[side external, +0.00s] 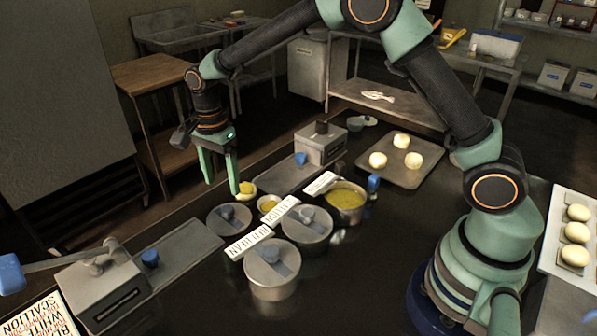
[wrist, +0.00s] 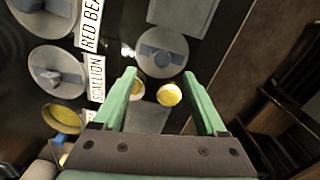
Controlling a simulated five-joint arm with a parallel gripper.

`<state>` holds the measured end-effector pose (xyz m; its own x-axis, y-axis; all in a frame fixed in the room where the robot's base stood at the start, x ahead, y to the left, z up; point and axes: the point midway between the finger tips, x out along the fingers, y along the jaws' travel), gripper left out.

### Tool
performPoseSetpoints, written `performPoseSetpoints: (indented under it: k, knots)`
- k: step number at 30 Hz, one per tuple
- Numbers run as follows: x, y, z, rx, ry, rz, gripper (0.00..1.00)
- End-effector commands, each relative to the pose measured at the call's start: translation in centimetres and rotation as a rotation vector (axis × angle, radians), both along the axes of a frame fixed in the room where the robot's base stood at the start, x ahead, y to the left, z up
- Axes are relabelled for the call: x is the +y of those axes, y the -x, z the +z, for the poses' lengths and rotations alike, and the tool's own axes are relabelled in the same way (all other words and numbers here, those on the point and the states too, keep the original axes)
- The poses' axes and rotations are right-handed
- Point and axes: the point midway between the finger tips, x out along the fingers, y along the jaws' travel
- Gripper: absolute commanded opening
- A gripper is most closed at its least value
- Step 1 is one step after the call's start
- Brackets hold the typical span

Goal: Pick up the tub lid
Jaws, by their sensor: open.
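A round grey lid with a blue-grey grip (side external: 229,217) lies on the dark counter, beside the tubs. It also shows in the wrist view (wrist: 162,52), beyond my fingertips. My gripper (side external: 221,187) is open and empty, above and behind this lid in the side view. Its two green fingers (wrist: 159,76) are spread apart in the wrist view. Two tubs wear similar lids, a front tub (side external: 272,270) and a middle tub (side external: 306,225). An open tub (side external: 345,197) holds yellow filling. Which lid the task names cannot be told from the frames.
Small yellow bowls (wrist: 169,95) sit near my fingers. White label signs (side external: 249,243) stand by the tubs. A metal box with a lever (side external: 103,285) is at front left, another metal box (side external: 320,144) behind. A tray with dough balls (side external: 405,165) lies farther right.

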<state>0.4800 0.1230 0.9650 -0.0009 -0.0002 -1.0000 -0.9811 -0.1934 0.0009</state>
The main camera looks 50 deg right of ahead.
Motion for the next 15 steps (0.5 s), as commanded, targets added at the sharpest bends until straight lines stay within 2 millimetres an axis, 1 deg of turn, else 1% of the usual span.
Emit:
performPoseSetpoints:
  k: [1, 4, 6, 11, 15]
  knots:
    - [0.0, 0.1, -1.0, 0.004, 0.001, 0.0, 0.74]
    - [-0.1, 0.0, -2.4, 0.003, 0.001, 0.001, 0.74]
    - [-0.1, 0.0, -3.1, 0.002, 0.0, 0.001, 0.74]
    - [-0.1, 0.0, -4.0, 0.001, 0.0, 0.001, 0.74]
    - [-0.3, -0.3, -5.8, 0.003, 0.001, 0.001, 0.74]
